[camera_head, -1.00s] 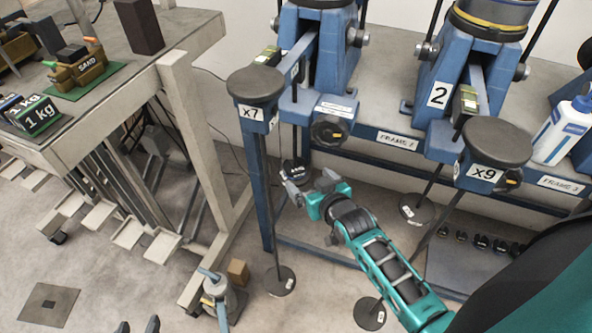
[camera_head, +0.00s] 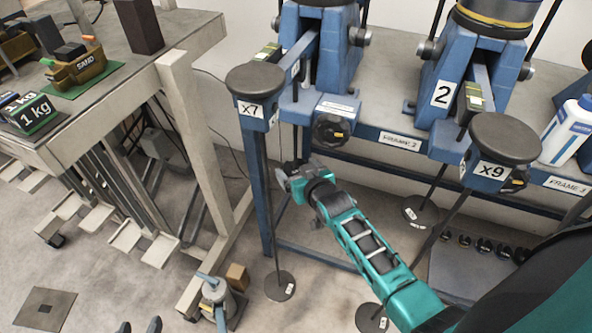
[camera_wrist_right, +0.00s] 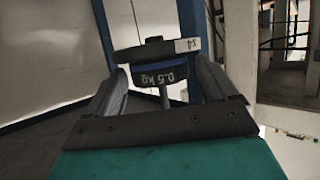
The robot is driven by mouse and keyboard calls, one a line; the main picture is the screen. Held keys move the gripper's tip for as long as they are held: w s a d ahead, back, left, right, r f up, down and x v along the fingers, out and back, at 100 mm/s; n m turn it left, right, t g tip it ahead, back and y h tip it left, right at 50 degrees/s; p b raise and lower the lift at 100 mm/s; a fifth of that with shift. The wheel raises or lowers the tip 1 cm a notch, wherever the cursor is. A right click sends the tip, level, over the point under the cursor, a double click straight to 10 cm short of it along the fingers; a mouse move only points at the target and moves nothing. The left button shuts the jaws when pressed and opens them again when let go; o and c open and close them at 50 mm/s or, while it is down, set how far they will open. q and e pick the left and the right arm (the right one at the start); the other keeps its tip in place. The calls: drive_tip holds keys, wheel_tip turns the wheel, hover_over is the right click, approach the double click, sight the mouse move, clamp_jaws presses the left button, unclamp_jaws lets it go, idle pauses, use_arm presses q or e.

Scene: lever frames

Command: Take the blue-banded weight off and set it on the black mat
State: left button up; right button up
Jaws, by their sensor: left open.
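A dark weight marked 0.5 kg (camera_wrist_right: 160,77) is between the fingers of my right gripper (camera_wrist_right: 162,65) in the right wrist view, under a grey disc (camera_wrist_right: 150,52) labelled x4. A thin stem shows below it. In the head view my right gripper (camera_head: 291,176) is beside the blue post below the x7 disc (camera_head: 255,81). My left gripper (camera_head: 139,327) is open and empty at the bottom edge.
A blue lever frame carries the x9 disc (camera_head: 506,139) to the right. Small dark weights (camera_head: 483,245) lie low at the right. A sand holder (camera_head: 80,66) stands on a green mat.

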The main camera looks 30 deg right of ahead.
sight(296, 158)
drive_tip(key=c, duration=1.1)
drive_tip(key=shift+r, duration=0.1)
drive_tip(key=shift+r+p, duration=0.3)
drive_tip(key=shift+r, duration=0.4)
wheel_tip(296, 158, up, 2)
drive_tip(key=shift+r+p, duration=0.25)
drive_tip(key=shift+p, duration=0.2)
use_arm(q)
drive_tip(key=shift+s+a+r+y+p, duration=0.35)
drive_tip(key=shift+a+r+p, duration=0.45)
drive_tip(key=shift+p, duration=0.3)
use_arm(e)
drive_tip(key=shift+s+a+f, duration=0.1)
drive_tip(key=shift+s+a, duration=0.05)
drive_tip(key=shift+s, duration=2.85)
drive_tip(key=shift+s+a+r, duration=0.1)
drive_tip(key=shift+s+a, duration=0.1)
drive_tip(key=shift+s, duration=2.75)
drive_tip(key=shift+s+a+f, duration=0.1)
drive_tip(key=shift+s+a, duration=0.05)
drive_tip(key=shift+s, duration=2.85)
